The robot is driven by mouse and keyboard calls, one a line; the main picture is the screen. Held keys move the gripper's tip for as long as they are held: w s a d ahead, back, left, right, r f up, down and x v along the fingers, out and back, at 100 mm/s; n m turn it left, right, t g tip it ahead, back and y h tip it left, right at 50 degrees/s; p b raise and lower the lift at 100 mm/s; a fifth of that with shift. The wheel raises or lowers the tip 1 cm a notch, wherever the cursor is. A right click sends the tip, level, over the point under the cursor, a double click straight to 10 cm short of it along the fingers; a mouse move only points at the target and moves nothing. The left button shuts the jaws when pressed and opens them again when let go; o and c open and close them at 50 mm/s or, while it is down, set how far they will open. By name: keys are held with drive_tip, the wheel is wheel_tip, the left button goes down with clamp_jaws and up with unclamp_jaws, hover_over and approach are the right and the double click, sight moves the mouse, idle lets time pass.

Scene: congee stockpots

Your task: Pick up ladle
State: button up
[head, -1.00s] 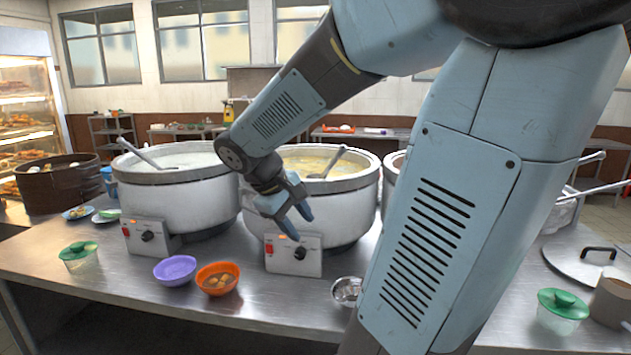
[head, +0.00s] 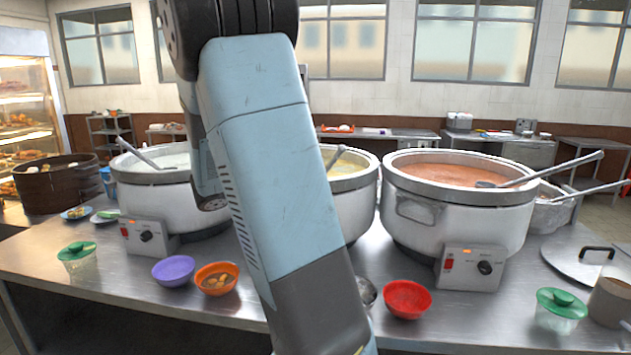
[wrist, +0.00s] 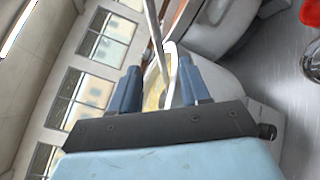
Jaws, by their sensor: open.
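Three ladles rest in the pots: one in the left pot (head: 140,153), one in the middle pot (head: 335,157) and one in the right pot, whose long grey handle (head: 560,166) leans out to the right. In the wrist view my gripper (wrist: 159,66) is open. A grey ladle handle (wrist: 152,28) shows between its two fingers, over a pot with yellowish contents; whether it touches a finger I cannot tell. This looks like the middle pot's ladle. In the head view my gripper is hidden behind my own arm.
The left pot (head: 170,200), middle pot (head: 358,205) and right pot (head: 455,220) stand on a steel counter (head: 110,285). A purple bowl (head: 174,270), an orange bowl (head: 216,278) and a red bowl (head: 407,299) sit in front. A lid (head: 580,267) lies at right.

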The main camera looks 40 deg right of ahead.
sight(328, 165)
drive_tip(key=d, duration=0.4)
drive_tip(key=s+d, duration=0.1)
drive_tip(key=d, duration=0.2)
drive_tip(key=shift+s+d+r, duration=0.1)
drive_tip(key=shift+s+d, duration=0.05)
drive_tip(key=shift+d, duration=0.75)
drive_tip(key=shift+s+d+r, duration=0.1)
drive_tip(key=shift+d, duration=0.75)
drive_tip(key=shift+s+d+r, duration=0.1)
drive_tip(key=shift+s+d, duration=0.05)
drive_tip(key=shift+d, duration=0.75)
drive_tip(key=shift+c, duration=0.4)
clamp_jaws()
